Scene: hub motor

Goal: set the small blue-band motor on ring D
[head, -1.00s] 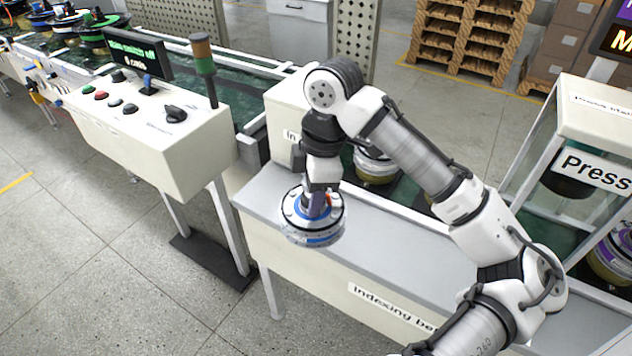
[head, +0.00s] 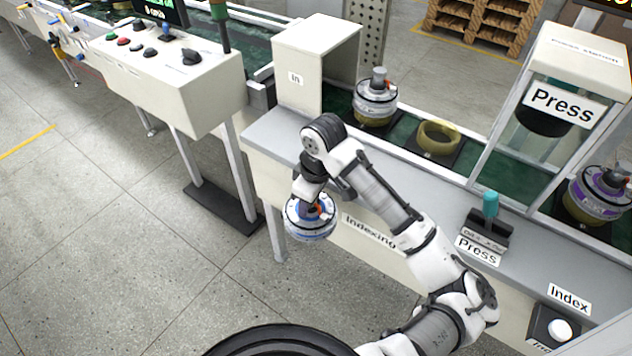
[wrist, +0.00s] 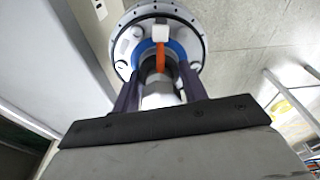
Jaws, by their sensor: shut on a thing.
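The small blue-band motor (head: 309,219) is a silver disc with a blue band. It hangs over the floor, in front of the indexing bench. My gripper (head: 313,200) is shut on its central shaft from above. In the wrist view the motor (wrist: 128,45) shows its blue centre and an orange piece, with my gripper (wrist: 158,85) fingers either side of the shaft. An empty yellowish ring (head: 438,138) sits on a dark plate on the green conveyor. No letter D is readable on any ring.
A silver motor (head: 376,97) sits on a ring left of the empty one. The press station (head: 560,105) stands to the right, with a purple-band motor (head: 598,195) on a ring there. The bench top carries a teal-knobbed press lever (head: 490,205) and an index button (head: 559,330).

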